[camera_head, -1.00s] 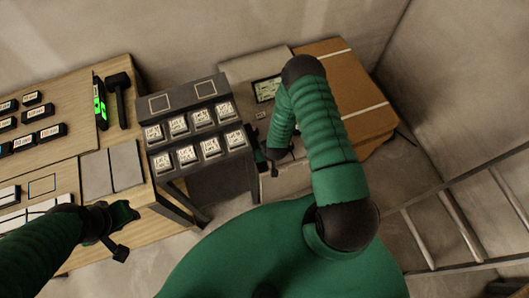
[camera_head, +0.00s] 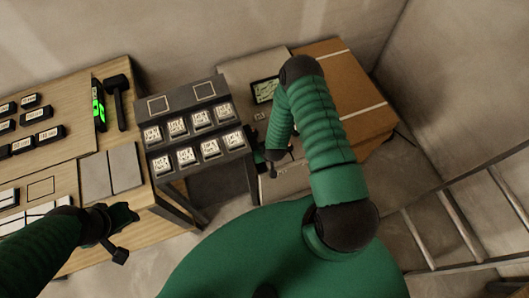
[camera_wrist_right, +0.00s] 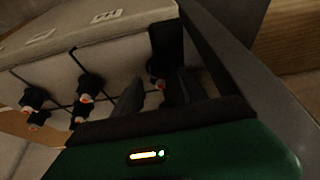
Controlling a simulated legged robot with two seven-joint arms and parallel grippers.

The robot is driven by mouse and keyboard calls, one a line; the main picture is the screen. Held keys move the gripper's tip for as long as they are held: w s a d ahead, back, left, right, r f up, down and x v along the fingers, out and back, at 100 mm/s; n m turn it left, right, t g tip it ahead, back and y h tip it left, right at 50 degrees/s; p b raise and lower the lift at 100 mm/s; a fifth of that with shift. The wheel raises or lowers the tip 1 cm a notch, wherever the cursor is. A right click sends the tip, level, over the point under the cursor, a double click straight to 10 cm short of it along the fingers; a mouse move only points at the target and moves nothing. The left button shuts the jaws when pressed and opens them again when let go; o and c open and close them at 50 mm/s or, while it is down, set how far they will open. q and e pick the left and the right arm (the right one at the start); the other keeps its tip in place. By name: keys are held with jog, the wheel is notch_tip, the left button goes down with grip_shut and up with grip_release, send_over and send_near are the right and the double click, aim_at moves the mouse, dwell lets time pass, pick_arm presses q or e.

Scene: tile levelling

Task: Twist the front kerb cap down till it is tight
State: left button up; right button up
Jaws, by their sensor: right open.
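In the right wrist view, black caps with pale and orange tips stand along the joints of a pale tiled block. One cap (camera_wrist_right: 157,72) lies just beyond the fingertips of my right gripper (camera_wrist_right: 158,92); several others, including a cap (camera_wrist_right: 90,87), are to the left. The right gripper's dark fingers are apart, and nothing is clearly held between them. I cannot tell which cap is the front kerb cap, or whether the fingers touch one. In the head view the right gripper (camera_head: 274,158) is at the block's near side, partly hidden. My left gripper (camera_head: 122,216) is over the bench's near edge; its jaws are unclear.
A dark rack (camera_head: 205,165) holds several pale labelled pieces. The wooden bench (camera_head: 160,222) carries a black mallet (camera_head: 117,95), grey tiles (camera_head: 112,170) and a green-lit device (camera_head: 98,105). A small screen (camera_head: 264,92) and brown box (camera_head: 345,75) are at the back; a metal ladder (camera_head: 455,220) is at right.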

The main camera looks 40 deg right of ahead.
jog(key=p+v, duration=0.1)
jog(key=v, duration=1.5)
jog(key=shift+r, duration=0.25)
jog(key=shift+s, duration=0.15)
